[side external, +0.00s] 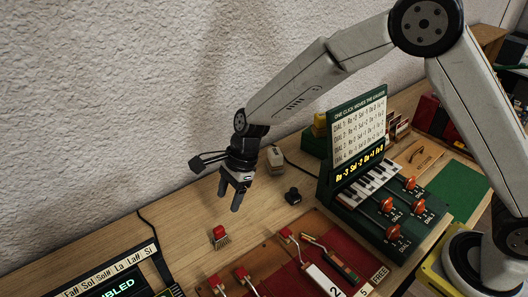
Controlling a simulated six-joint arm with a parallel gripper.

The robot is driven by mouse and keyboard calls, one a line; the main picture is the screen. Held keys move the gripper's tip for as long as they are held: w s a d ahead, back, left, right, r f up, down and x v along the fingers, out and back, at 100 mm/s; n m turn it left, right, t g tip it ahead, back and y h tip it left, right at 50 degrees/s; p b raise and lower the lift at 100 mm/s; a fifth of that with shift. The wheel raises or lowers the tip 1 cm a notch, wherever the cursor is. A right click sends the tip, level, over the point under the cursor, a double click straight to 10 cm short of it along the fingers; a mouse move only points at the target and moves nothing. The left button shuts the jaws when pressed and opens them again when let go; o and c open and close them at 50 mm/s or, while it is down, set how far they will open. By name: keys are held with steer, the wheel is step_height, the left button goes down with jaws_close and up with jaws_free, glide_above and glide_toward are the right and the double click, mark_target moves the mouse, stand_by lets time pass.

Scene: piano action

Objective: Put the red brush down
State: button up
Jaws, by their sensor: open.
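The red brush (220,236) stands on the wooden table, its red top up and its bristles down on the wood. My gripper (230,204) hangs above and slightly right of the brush, fingers pointing down. Its fingers are apart with nothing between them, and a gap shows between the fingertips and the brush.
A small black knob-like piece (293,196) and a pale block (275,158) sit to the right. A red panel (262,268) with red-tipped levers lies in front. The green piano device (357,150) stands at right, and a dark display (115,283) at lower left.

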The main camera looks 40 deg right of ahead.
steer(key=s+d+r+n+t+h, duration=0.1)
steer(key=s+d+r+n+h, duration=0.1)
steer(key=s+d+n, duration=0.6)
steer(key=s+d+r+n+t+h, duration=0.1)
steer(key=s+d+r+n+h, duration=0.1)
steer(key=s+d+n, duration=0.6)
steer(key=d+n, duration=0.2)
steer(key=d, duration=0.4)
steer(key=shift+s+d+r+t, duration=0.15)
steer(key=shift+s+d+t, duration=0.05)
steer(key=shift+d+t, duration=0.1)
